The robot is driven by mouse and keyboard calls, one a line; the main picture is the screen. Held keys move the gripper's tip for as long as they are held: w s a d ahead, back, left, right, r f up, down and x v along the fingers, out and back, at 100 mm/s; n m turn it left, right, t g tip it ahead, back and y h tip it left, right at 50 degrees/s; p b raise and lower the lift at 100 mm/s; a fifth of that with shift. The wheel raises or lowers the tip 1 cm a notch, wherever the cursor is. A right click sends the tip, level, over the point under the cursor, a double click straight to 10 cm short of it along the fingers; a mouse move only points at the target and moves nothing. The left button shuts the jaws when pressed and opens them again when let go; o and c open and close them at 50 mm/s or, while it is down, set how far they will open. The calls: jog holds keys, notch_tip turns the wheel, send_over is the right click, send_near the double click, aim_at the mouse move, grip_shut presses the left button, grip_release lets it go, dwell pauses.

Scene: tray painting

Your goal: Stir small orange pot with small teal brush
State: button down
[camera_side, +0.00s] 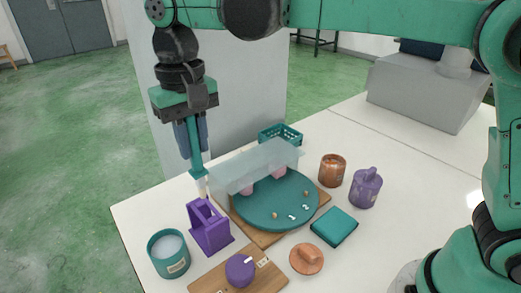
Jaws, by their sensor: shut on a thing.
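My gripper (191,150) points down over the left back part of the table, shut on the small teal brush (197,171). The brush hangs upright with its pale tip (202,187) down, behind the purple holder (209,226) and left of the clear cover. I cannot tell whether the tip touches anything. The small orange pot (332,169) stands upright on the right, beyond the round teal tray, well apart from the brush. Its inside is hard to make out.
A round teal tray (265,221) under a clear cover (250,168) lies between brush and pot. A teal basket (292,131), purple jug (366,188), teal block (334,227), orange lid-like piece (306,259), teal pot (169,255) and wooden board (215,281) stand around it.

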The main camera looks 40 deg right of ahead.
jog(key=shift+d+r, duration=0.1)
jog(key=shift+r, duration=0.35)
jog(key=s+d, duration=0.2)
jog(key=d, duration=1.3)
jog(key=s+d, duration=0.3)
jog(key=d, duration=1.2)
notch_tip(320, 180, down, 9)
jog(key=shift+w+a, duration=0.15)
jog(key=shift+a, duration=0.05)
jog(key=shift+r, duration=0.1)
jog(key=shift+w, duration=0.1)
